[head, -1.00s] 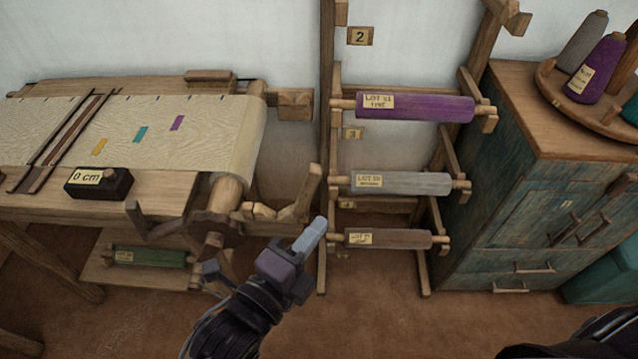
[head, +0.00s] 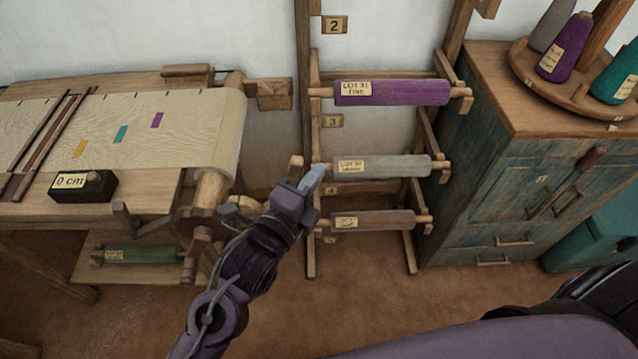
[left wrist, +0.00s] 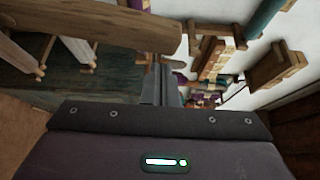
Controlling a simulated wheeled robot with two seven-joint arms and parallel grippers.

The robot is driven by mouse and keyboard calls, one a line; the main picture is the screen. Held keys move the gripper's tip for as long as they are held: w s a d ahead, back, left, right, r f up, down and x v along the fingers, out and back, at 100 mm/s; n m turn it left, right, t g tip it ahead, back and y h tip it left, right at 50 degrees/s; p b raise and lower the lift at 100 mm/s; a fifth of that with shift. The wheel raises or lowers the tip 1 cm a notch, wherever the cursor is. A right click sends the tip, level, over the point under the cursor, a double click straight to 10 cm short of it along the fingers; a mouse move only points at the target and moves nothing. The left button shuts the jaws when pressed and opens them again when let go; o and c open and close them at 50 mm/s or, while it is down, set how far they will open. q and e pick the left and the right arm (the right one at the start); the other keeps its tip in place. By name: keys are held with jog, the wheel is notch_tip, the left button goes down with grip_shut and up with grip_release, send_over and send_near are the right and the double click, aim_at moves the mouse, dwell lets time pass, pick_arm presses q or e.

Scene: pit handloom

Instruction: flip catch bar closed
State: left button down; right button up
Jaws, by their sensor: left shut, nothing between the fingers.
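The loom's cloth roller (head: 212,190) ends in a dark toothed wheel (head: 192,222) at the right end of the loom. The wooden catch bar (head: 296,165) beside it shows mainly as an upright end behind my gripper; my gripper and wrist hide much of the rest. My left gripper (head: 314,178) is shut and empty, right in front of that upright end in the head view. I cannot tell whether they touch. In the left wrist view the closed fingers (left wrist: 160,85) point away, with a thick wooden bar (left wrist: 90,18) close by at upper left. My right gripper is out of view.
A rack with a purple roll (head: 391,93) and two greyish rolls stands just right of my gripper. A blue-green cabinet (head: 490,190) stands farther right. A black "0 cm" block (head: 82,187) sits on the loom. Floor is clear in front.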

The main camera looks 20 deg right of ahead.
aim_at(294, 167)
pick_arm(q)
jog(key=shift+w+a, duration=0.3)
jog(key=shift+a, duration=0.45)
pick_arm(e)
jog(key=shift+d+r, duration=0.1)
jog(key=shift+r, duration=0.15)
pick_arm(q)
jog(key=shift+a+r, duration=0.1)
jog(key=shift+w+a+r+n, duration=0.1)
jog(key=shift+a+n, duration=0.15)
jog(key=shift+n, duration=0.05)
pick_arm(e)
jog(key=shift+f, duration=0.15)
